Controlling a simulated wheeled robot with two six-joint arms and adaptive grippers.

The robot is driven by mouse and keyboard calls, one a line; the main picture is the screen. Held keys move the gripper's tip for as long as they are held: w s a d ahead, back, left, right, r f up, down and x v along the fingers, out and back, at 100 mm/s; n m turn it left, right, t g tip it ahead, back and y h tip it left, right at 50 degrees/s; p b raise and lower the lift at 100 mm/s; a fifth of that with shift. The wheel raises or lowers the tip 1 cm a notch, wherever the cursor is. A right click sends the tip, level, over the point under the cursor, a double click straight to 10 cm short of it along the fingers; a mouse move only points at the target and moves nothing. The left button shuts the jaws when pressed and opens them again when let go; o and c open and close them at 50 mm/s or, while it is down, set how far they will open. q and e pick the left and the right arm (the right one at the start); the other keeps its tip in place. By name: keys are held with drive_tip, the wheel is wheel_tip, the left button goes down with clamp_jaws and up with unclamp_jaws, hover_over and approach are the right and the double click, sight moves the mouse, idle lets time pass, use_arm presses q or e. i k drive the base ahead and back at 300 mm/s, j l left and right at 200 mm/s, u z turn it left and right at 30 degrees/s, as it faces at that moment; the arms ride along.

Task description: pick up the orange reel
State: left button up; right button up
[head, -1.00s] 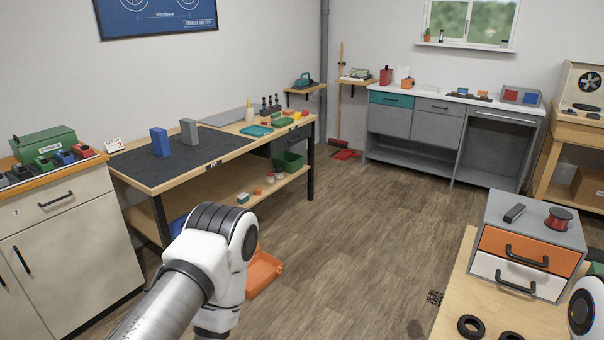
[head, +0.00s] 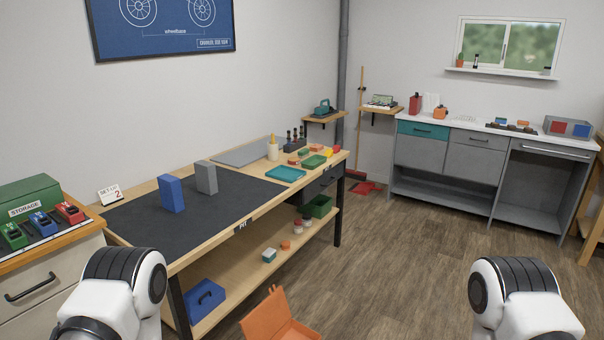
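I cannot make out a clear orange reel. A small orange-red item (head: 285,245) stands on the lower shelf of the workbench, too small to identify. An orange object (head: 440,112) sits on the back counter, and its shape is unclear. White and black links of both my arms show at the bottom left and bottom right. Both grippers are out of the picture.
The workbench (head: 130,222) carries a blue block (head: 172,194), a grey block (head: 206,178) and a teal tray (head: 286,174). An open orange case (head: 278,322) is on the floor before it. The floor (head: 405,245) toward the grey back counter (head: 492,180) is clear.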

sight(286, 244)
drive_tip(key=i+z, duration=0.3)
drive_tip(key=i, duration=0.2)
drive_tip(key=i+z, duration=0.3)
drive_tip(key=i, duration=0.25)
drive_tip(key=i+j+z, duration=0.3)
drive_tip(key=i, duration=0.2)
drive_tip(key=i+l+u, duration=0.15)
drive_tip(key=i, duration=0.35)
drive_tip(key=i+l+u, duration=0.15)
drive_tip(key=i, duration=0.35)
drive_tip(key=i+l+u, duration=0.15)
drive_tip(key=i, duration=0.35)
drive_tip(key=i+l+u, duration=0.2)
drive_tip(key=i, duration=0.25)
drive_tip(key=i+l+u, duration=0.25)
drive_tip(key=u, duration=0.2)
drive_tip(key=i+l+u, duration=0.7)
drive_tip(key=l+u, duration=0.2)
drive_tip(key=i+l+u, duration=0.15)
drive_tip(key=l+u, duration=0.3)
drive_tip(key=l, duration=0.1)
